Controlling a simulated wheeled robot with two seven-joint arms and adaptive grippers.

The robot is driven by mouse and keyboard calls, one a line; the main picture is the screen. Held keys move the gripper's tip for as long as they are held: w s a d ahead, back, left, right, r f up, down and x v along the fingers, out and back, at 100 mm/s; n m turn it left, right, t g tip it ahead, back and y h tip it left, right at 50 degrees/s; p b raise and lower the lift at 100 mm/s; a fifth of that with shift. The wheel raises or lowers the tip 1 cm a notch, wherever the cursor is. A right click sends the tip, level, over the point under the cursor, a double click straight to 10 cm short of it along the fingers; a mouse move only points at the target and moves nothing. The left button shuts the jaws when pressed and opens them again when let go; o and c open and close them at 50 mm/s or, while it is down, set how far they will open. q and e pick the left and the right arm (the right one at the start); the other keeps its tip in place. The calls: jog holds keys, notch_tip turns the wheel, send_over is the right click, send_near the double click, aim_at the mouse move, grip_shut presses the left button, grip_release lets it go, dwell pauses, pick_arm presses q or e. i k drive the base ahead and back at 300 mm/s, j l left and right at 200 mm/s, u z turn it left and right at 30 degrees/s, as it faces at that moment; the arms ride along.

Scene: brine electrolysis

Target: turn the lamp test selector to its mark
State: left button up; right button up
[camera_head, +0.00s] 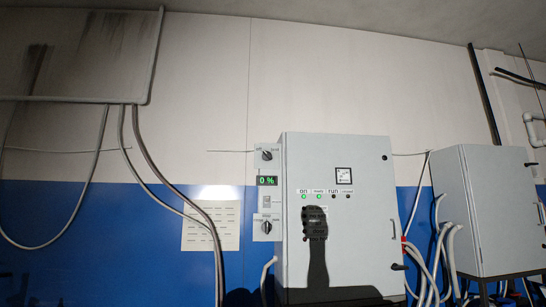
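A narrow pale control strip is fixed beside the grey cabinet. It has an upper rotary selector (267,155) with small labels on either side, and a lower rotary selector (267,227) with labels around it. The print is too small to tell surely which is the lamp test selector. Both knobs are dark with a light pointer line; their exact angles are hard to read. Between them are a green display (267,181) reading 0 % and a small switch (267,201). Neither of my grippers is in view, and nothing touches the knobs.
The grey cabinet (360,230) carries a meter, two lit green lamps and two dark lamps. A dark shadow falls on its lower front. A second cabinet (490,210) stands right, with hoses between. A printed sheet (211,231) and hanging cables (150,180) are left.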

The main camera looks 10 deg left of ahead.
aim_at(267, 156)
jog(key=i+l+u, duration=0.1)
jog(key=l, duration=0.2)
jog(key=i+l+u, duration=0.1)
jog(key=i+l, duration=0.3)
jog(key=l, duration=0.25)
jog(key=i+l+u, duration=0.15)
jog(key=i, duration=0.2)
jog(key=i+l+u, duration=0.2)
jog(key=i+l, duration=0.15)
